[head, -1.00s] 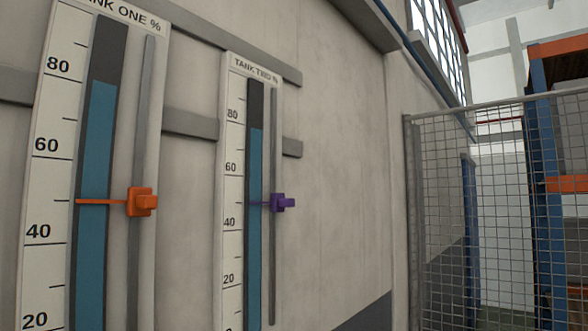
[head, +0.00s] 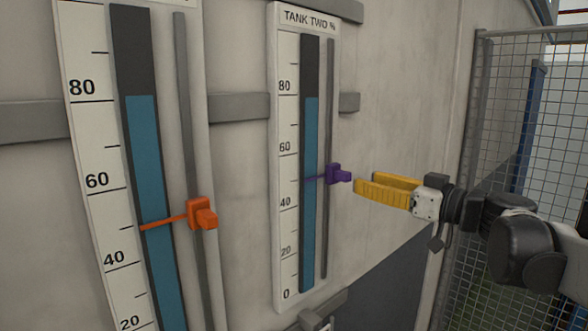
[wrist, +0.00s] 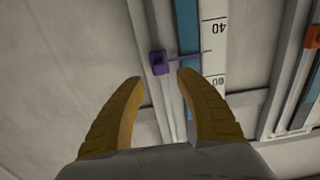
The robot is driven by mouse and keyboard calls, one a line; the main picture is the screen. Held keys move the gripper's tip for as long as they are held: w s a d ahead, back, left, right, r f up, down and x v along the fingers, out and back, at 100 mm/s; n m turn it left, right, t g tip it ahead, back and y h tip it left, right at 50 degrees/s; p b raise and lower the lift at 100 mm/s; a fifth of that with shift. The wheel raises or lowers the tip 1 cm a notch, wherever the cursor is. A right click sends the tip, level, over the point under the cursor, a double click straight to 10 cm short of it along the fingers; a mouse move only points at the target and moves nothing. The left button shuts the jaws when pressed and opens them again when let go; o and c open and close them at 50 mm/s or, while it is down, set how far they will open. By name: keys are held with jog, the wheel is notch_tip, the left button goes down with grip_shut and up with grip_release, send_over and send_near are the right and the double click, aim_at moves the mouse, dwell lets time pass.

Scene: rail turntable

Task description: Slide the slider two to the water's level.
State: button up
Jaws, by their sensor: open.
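The tank two gauge (head: 288,232) is a white panel on the wall with a 0 to 80 scale. Its blue water column (head: 311,135) tops out a little below the 80 mark. The purple slider two (head: 338,174) sits on the grey rail right of the column, its thin pointer near 50. My gripper (head: 357,184) has yellow fingers, just right of the slider and apart from it. In the wrist view the slider (wrist: 161,63) appears ahead of the open fingers (wrist: 160,76), roughly between their tips, with nothing held.
The tank one gauge (head: 82,150) stands to the left, with an orange slider (head: 202,214) near 50. Grey horizontal bars (head: 238,107) run behind the panels. A wire mesh fence (head: 510,110) stands at the right.

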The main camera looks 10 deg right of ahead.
aim_at(350, 177)
jog(key=p+x, duration=0.1)
jog(key=x, duration=0.6)
jog(key=shift+s, duration=0.15)
grip_shut()
